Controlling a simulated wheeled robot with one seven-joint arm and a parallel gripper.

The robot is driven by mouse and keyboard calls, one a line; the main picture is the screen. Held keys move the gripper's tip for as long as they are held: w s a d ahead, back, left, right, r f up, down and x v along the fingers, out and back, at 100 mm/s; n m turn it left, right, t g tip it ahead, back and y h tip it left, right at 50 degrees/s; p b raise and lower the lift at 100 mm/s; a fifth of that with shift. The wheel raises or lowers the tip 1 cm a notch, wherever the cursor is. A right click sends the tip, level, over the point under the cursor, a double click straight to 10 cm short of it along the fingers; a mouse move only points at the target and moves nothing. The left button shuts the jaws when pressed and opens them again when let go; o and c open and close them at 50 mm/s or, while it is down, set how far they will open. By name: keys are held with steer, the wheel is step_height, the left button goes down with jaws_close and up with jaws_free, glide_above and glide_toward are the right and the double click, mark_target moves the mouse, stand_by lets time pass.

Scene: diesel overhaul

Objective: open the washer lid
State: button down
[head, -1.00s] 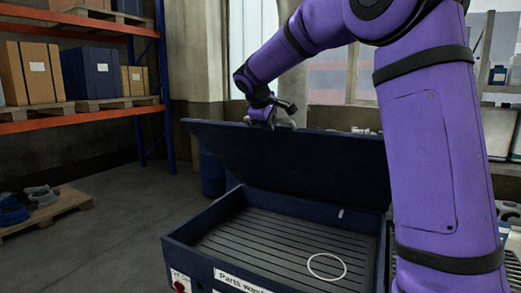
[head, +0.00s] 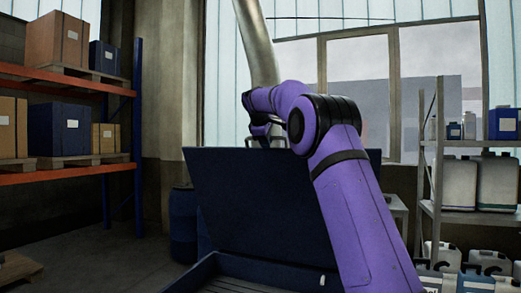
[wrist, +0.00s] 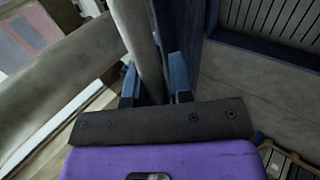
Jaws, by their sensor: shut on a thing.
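The washer lid (head: 250,205) is a dark blue panel, raised steeply above the washer tub, with its inner face towards me in the head view. The tub's rim (head: 200,272) shows only at the bottom of that view. My gripper (head: 262,130) is at the lid's top edge, on the grey handle (head: 252,143). In the wrist view my gripper (wrist: 156,85) has its two blue fingers either side of the grey handle bar (wrist: 138,35), shut on it. My arm hides the lid's right part.
A shelf with bottles and canisters (head: 478,182) stands at the right. A rack with boxes (head: 60,130) is at the left. Blue drums (head: 184,225) stand behind the lid on the left. Some floor at the lower left is clear.

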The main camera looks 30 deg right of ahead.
steer(key=shift+w+d+r, duration=0.1)
steer(key=shift+w+d, duration=0.45)
steer(key=shift+d, duration=0.3)
steer(key=shift+w+d+r, duration=0.1)
steer(key=shift+w+d, duration=0.45)
steer(key=shift+d, duration=0.25)
steer(key=c, duration=1.1)
jaws_free()
steer(key=v, duration=1.2)
steer(key=shift+r, duration=0.15)
steer(key=shift+w, duration=0.1)
